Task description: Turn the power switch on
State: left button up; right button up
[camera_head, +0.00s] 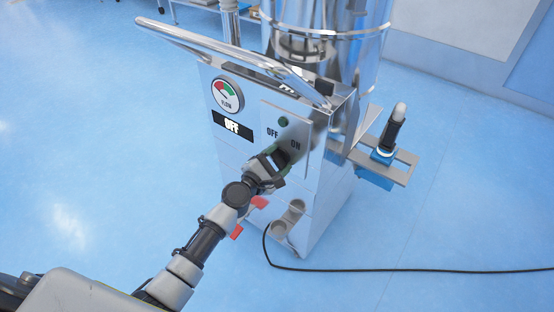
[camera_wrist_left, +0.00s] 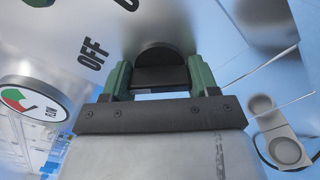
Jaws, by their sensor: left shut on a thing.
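The power switch (camera_wrist_left: 158,52) is a round black knob on the machine's light front panel. In the left wrist view, the green fingers of my left gripper (camera_wrist_left: 158,78) are on either side of the knob's grip bar, shut on it. In the head view, my left gripper (camera_head: 276,160) is at the panel (camera_head: 304,127), below the OFF and ON labels, and largely hides the switch. The display (camera_head: 232,126) reads OFF. A dark green round lamp (camera_head: 283,121) is above the labels. My right gripper is not in view.
A round flow gauge (camera_head: 227,96) is left of the panel. A side bracket (camera_head: 402,168) holds a dark upright device (camera_head: 392,130). A black cable (camera_head: 400,270) runs across the open blue floor.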

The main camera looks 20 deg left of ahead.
pick_arm(q)
jog(key=shift+m, duration=0.3)
jog(key=m+b, duration=0.1)
jog(key=m, duration=0.1)
jog(key=shift+m, duration=0.3)
jog(key=m, duration=0.3)
jog(key=shift+m, duration=0.3)
jog(key=m, duration=0.2)
jog(key=shift+m+b, duration=0.3)
jog(key=shift+m, duration=0.1)
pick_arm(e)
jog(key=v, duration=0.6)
pick_arm(q)
jog(key=m, duration=0.3)
jog(key=shift+r+m, duration=0.1)
jog(key=shift+m, duration=0.2)
jog(key=shift+m+p, duration=0.45)
jog(key=shift+m, duration=0.35)
jog(key=shift+m+p, duration=0.5)
jog(key=shift+m, duration=1.2)
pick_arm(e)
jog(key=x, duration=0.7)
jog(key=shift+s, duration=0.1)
